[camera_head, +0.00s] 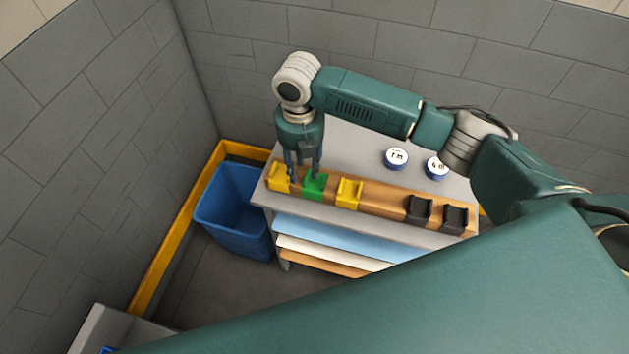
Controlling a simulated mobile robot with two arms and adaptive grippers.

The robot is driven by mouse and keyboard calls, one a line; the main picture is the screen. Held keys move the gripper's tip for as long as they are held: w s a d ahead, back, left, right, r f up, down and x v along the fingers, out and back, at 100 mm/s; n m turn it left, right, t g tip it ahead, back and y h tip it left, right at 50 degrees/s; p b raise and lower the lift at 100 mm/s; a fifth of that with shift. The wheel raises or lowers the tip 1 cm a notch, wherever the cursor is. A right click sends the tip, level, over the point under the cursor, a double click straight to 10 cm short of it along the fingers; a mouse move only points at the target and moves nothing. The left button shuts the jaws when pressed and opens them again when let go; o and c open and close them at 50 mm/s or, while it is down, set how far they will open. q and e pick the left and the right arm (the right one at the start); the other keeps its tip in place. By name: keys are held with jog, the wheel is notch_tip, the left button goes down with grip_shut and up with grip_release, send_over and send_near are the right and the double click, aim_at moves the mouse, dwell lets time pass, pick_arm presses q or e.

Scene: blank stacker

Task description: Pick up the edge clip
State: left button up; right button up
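A row of clip-like blocks sits along a wooden strip (381,200) on the grey bench. From left to right they are a yellow clip (279,179), a green clip (315,188), another yellow clip (349,193), a black clip (419,209) and a second black clip (455,218). I cannot tell which one is the edge clip. My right gripper (304,170) points down over the left yellow clip and the green clip. Its fingers are apart, with the tips close to the green clip; contact is unclear. My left gripper is not in view.
Two round white-topped, blue-sided items (396,158) (437,167) stand on the grey bench (345,148) behind the strip. Blue, white and wooden sheets (330,240) lie on shelves below. A blue bin (235,210) stands left of the bench. Grey block walls close the corner.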

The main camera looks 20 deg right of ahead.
aim_at(315, 184)
jog(key=shift+d+f+p, duration=0.15)
jog(key=shift+f+p, duration=0.2)
jog(key=shift+f, duration=1.4)
grip_shut()
jog(key=shift+r, duration=0.1)
